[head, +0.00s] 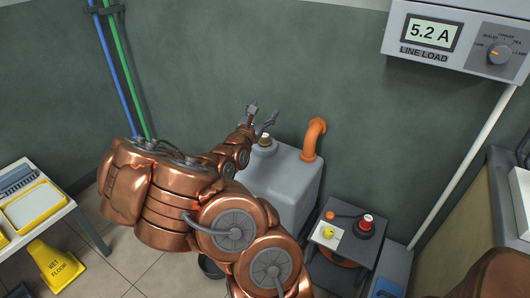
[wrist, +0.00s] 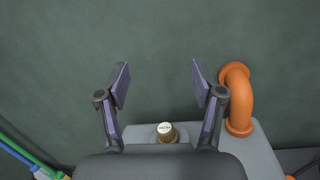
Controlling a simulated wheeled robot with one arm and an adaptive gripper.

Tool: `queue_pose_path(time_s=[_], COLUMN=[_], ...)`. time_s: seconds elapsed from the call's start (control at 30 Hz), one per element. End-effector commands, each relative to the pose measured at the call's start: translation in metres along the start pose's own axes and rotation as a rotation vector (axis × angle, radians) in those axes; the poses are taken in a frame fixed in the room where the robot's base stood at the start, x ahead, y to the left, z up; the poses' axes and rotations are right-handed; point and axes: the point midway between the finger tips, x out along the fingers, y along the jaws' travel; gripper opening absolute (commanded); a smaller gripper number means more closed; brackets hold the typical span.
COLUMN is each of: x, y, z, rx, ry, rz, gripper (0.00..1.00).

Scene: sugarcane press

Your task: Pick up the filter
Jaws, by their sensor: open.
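A small round brass-coloured piece with a pale labelled top (wrist: 166,130) stands on the grey tank; it looks like the filter, but its label is too small to read surely. It also shows in the head view (head: 266,141), partly beside my arm. My gripper (head: 262,114) is open and empty above the tank's top, close to the wall. In the wrist view my gripper's fingers (wrist: 160,82) are spread wide, and the brass piece shows low between them, partly hidden by the gripper's body. The fingers do not touch it.
An orange elbow pipe (head: 314,138) rises from the grey tank (head: 296,190), just right of the gripper. A small side table (head: 345,262) with a red-topped item (head: 366,222) stands to the right. Blue and green pipes (head: 116,65) run down the wall at left.

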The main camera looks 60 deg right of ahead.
Motion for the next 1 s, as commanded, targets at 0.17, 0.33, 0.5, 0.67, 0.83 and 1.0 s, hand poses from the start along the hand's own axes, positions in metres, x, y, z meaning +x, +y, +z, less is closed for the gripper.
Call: queue_pose_path(time_s=[0.17, 0.33, 0.5, 0.67, 0.83, 1.0], x=[0.0, -0.002, -0.004, -0.007, -0.01, -0.013], y=[0.001, 0.001, -0.001, -0.006, -0.011, -0.015], z=[-0.086, -0.114, -0.127, -0.147, -0.169, -0.192], rx=[-0.153, -0.208, -0.213, -0.212, -0.212, -0.211], ry=[0.106, 0.149, 0.157, 0.16, 0.157, 0.156], rz=[0.094, 0.129, 0.133, 0.13, 0.131, 0.132], gripper=[0.68, 0.68, 0.68, 0.68, 0.68, 0.68])
